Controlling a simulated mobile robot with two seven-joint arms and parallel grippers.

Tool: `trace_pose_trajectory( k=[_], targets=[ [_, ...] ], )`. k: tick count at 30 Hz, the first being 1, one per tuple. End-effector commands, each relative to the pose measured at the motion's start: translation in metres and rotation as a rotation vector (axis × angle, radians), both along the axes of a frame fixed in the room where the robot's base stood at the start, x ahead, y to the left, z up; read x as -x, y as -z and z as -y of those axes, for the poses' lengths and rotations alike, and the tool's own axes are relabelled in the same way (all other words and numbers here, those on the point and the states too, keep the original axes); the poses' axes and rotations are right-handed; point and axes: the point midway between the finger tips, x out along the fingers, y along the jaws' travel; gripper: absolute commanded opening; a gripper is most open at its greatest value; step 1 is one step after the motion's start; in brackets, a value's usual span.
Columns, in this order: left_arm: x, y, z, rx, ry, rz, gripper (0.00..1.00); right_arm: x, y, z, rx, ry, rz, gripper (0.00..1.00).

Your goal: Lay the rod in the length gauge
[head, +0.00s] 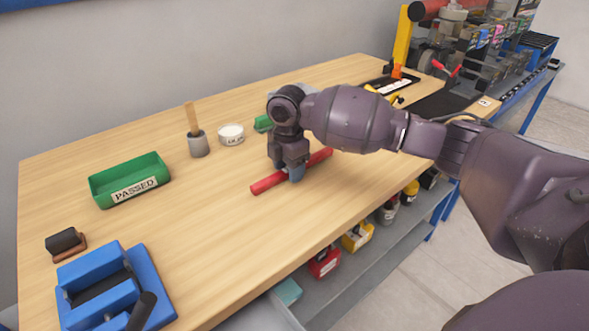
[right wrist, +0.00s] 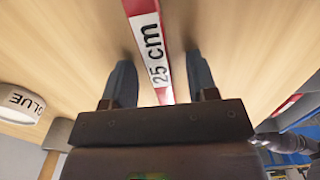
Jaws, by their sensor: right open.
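A red bar with a white "25 cm" label, which looks like the rod (head: 268,184), lies flat on the wooden bench. It also shows in the right wrist view (right wrist: 143,12), running between my fingers. My right gripper (head: 287,172) is open over the middle of the bar, pointing down. In the right wrist view its two fingers (right wrist: 160,78) stand on either side of the bar with a gap on each side. The gripper hides the bar's middle in the head view. I cannot tell for sure which thing is the length gauge. My left gripper is not in view.
A green PASSED tray (head: 130,182), a brush in a grey pot (head: 198,145), a round white-lidded tin (head: 231,134) and a blue fixture (head: 115,285) stand on the bench (head: 200,240). A black tray (head: 388,84) lies behind my arm. The front middle is clear.

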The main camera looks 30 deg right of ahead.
Motion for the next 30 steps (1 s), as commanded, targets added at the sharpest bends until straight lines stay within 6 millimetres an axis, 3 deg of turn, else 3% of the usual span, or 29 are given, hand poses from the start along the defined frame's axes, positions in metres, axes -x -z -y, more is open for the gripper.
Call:
trace_pose_trajectory(
  k=[1,11,22,26,30],
  targets=[
    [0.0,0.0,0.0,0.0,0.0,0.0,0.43,0.0,-0.001,0.0,0.0,0.0,0.0,0.49],
    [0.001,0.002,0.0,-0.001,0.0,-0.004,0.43,0.0,0.0,0.0,0.0,0.0,0.0,0.0],
    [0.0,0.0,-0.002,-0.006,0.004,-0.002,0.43,0.0,-0.007,0.0,0.001,0.0,0.002,0.0],
    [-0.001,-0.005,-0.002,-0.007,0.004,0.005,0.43,0.0,-0.025,0.0,-0.001,0.0,0.005,0.0],
    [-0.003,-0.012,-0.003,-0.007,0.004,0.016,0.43,-0.001,-0.058,0.0,0.0,-0.001,0.01,0.0]
  ],
)
